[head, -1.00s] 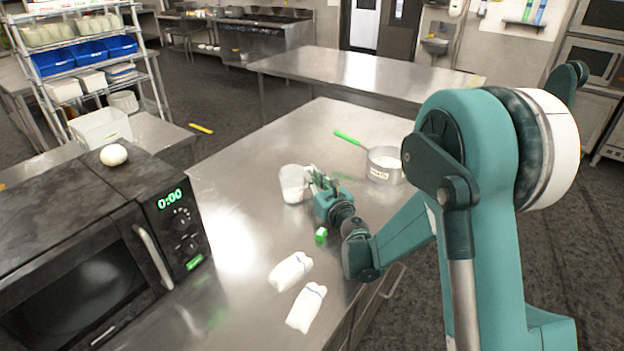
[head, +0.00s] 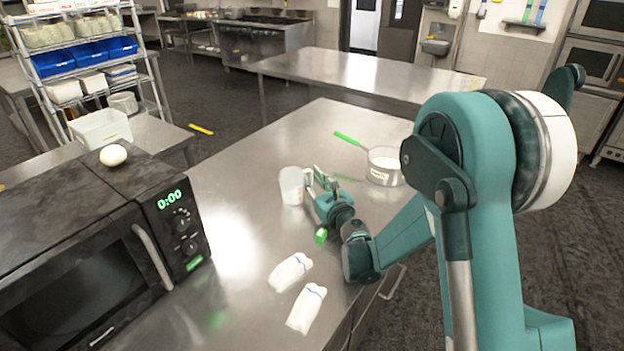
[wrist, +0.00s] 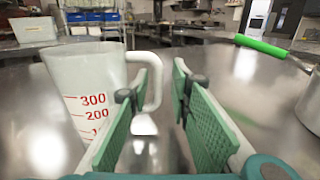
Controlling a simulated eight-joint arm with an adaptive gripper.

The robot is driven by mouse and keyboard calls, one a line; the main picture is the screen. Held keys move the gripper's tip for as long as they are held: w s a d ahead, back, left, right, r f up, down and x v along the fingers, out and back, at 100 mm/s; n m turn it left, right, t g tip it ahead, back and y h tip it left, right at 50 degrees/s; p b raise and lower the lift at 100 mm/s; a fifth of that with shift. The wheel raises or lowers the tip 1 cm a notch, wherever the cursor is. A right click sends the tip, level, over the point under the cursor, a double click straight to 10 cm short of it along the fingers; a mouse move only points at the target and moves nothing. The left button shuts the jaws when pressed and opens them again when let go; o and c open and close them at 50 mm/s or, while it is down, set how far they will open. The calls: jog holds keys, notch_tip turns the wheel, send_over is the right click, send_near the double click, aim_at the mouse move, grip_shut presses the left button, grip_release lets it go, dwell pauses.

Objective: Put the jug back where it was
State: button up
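A translucent white measuring jug (head: 291,186) stands upright on the steel counter (head: 240,225). In the wrist view the jug (wrist: 85,85) fills the left side, with red volume marks and its handle (wrist: 154,75) turned toward my gripper. My gripper (head: 320,180) is just right of the jug, low over the counter. In the wrist view my gripper (wrist: 155,100) is open, with a gap between its green pads. The handle shows in that gap, closer to the left finger. I cannot tell whether that finger touches it.
A saucepan (head: 384,168) with a green handle stands behind and right of my gripper.

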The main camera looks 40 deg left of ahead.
jog(key=shift+r, duration=0.2)
jog(key=p+v, duration=0.1)
jog(key=v, duration=1.1)
jog(key=shift+p, duration=0.4)
dwell(0.4)
